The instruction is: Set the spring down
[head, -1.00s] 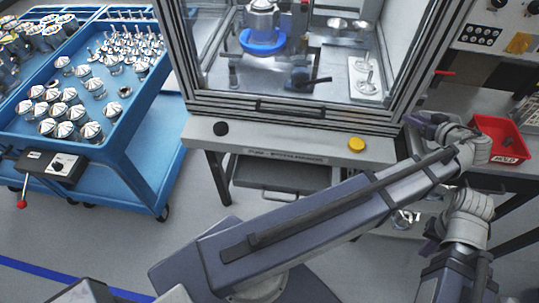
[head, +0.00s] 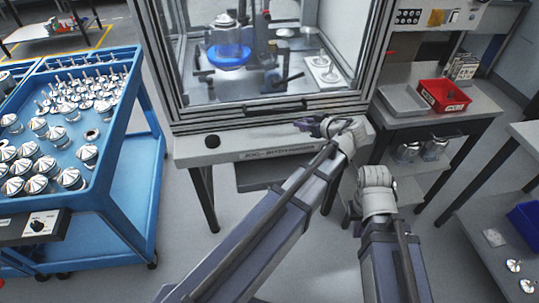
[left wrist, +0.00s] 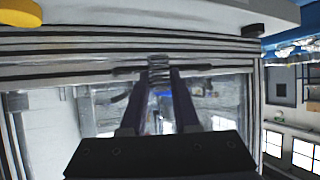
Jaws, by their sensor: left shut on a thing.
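The spring (left wrist: 158,72) is a small grey coil seen end-on in the left wrist view. It sits between the two dark fingertips of my left gripper (left wrist: 158,84), which is shut on it. In the head view my left gripper (head: 326,125) is at the front of the machine enclosure, over the right part of its front ledge (head: 230,150). The spring is too small to make out there. My right arm is raised at the lower right, and its gripper is mostly hidden behind its wrist, so its fingers cannot be made out.
The enclosure holds a blue ring fixture (head: 229,55) and a pale plate (head: 322,70) with small parts. A blue cart (head: 140,130) with metal parts stands left. On the right bench are a grey tray (head: 403,101) and a red bin (head: 443,95). A blue bin (head: 527,218) is far right.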

